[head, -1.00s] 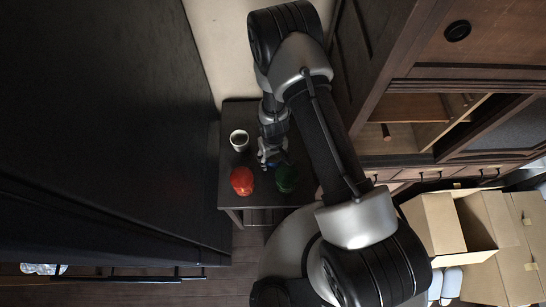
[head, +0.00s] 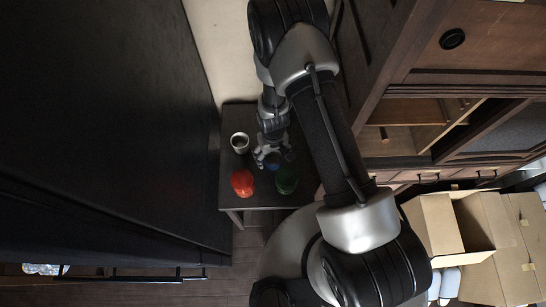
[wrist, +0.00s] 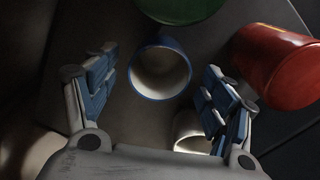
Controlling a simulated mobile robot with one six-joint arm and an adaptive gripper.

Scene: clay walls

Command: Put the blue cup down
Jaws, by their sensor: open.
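The blue cup (wrist: 136,82) stands with its pale inside facing the wrist camera, between my gripper's two spread fingers. Dark tabletop shows between the cup and each finger. My gripper (wrist: 158,72) is open and holds nothing. In the head view, my gripper (head: 270,155) is low over a small dark table (head: 232,196), and the blue cup (head: 274,162) is partly hidden by the fingers.
A red cup-like object (head: 242,182) and a green one (head: 287,181) stand near the table's front. A white cup (head: 240,143) stands to the left, close to my gripper. Dark furniture flanks the table, with open cardboard boxes (head: 470,228) at right.

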